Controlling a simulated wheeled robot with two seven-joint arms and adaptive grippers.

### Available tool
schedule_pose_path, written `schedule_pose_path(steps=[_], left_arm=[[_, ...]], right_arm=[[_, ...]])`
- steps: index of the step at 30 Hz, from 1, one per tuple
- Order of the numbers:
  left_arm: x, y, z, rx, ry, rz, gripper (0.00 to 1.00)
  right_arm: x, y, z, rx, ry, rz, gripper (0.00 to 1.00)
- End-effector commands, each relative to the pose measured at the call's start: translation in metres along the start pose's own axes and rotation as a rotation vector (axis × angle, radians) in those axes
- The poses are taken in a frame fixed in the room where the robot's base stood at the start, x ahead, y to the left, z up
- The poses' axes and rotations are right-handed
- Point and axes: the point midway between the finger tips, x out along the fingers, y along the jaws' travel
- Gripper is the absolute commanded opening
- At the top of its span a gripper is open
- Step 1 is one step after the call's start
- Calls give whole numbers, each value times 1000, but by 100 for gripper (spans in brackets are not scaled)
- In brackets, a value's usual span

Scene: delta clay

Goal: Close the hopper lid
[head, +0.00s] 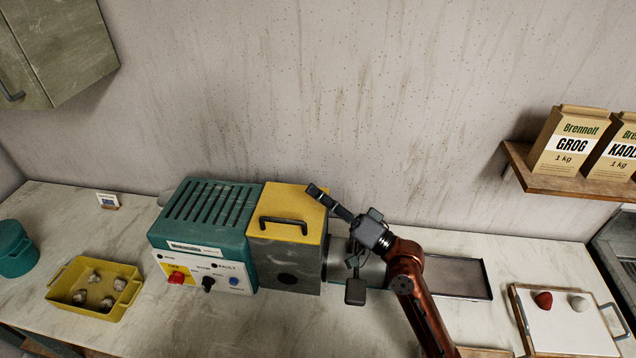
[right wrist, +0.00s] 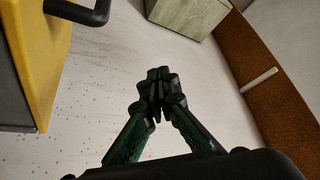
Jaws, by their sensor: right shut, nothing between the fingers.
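The yellow hopper lid (head: 290,207) with its black bar handle (head: 284,221) lies flat over the grey hopper box (head: 285,275) of the teal machine (head: 208,215). I see no gap between lid and box from the head view. My right gripper (head: 317,191) is shut and empty, with its fingertips by the lid's far right corner; whether they touch it I cannot tell. In the right wrist view the shut fingertips (right wrist: 160,86) point away from the camera, and the yellow lid (right wrist: 45,65) with part of its handle (right wrist: 78,12) shows at the left, apart from them. My left gripper is not in view.
A yellow tray (head: 62,298) with several lumps stands left of the machine, beside a teal pot (head: 14,249). At right are a dark tray (head: 458,277), a white board (head: 570,325) with two lumps, and a shelf (head: 570,181) with bags. The wall is close behind.

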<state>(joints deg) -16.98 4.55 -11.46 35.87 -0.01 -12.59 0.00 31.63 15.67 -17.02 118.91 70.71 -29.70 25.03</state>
Motion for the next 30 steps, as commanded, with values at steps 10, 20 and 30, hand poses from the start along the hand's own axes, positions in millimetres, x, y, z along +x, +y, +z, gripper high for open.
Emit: schedule_pose_path(steps=[10, 20, 30], left_arm=[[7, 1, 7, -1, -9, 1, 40], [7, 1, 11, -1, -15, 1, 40], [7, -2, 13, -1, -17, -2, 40]], right_arm=[[-12, 6, 22, 2, -1, 2, 0], [-14, 7, 24, 1, 0, 2, 0], [-17, 7, 24, 0, 0, 3, 0]])
